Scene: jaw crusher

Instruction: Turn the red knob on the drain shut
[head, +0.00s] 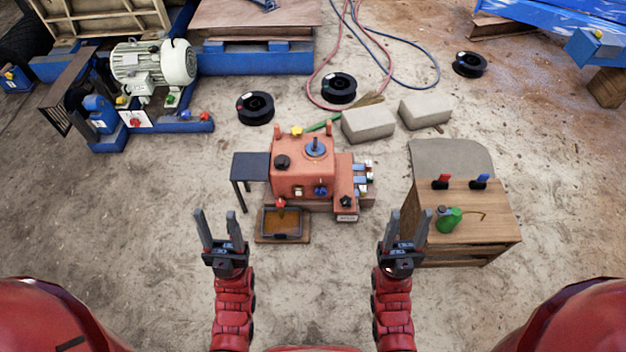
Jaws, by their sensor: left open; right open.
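The red knob (281,203) sits low on the front of the orange machine (290,180), at its left side, just above a dark drain tray (284,236) with brownish contents. The drain's own fitting is too small to make out clearly. My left gripper (216,222) is open and empty, fingers pointing away from me, left of the tray and apart from the knob. My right gripper (408,222) is open and empty, right of the machine and close to the wooden table's left edge in the picture.
A wooden crate table (490,215) at the right bears a green oil can (449,219) and red and blue clamps. A small dark side table (250,166) adjoins the machine's left. Grey blocks (368,124), black spools (255,107) and hoses lie behind. The floor before the tray is clear.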

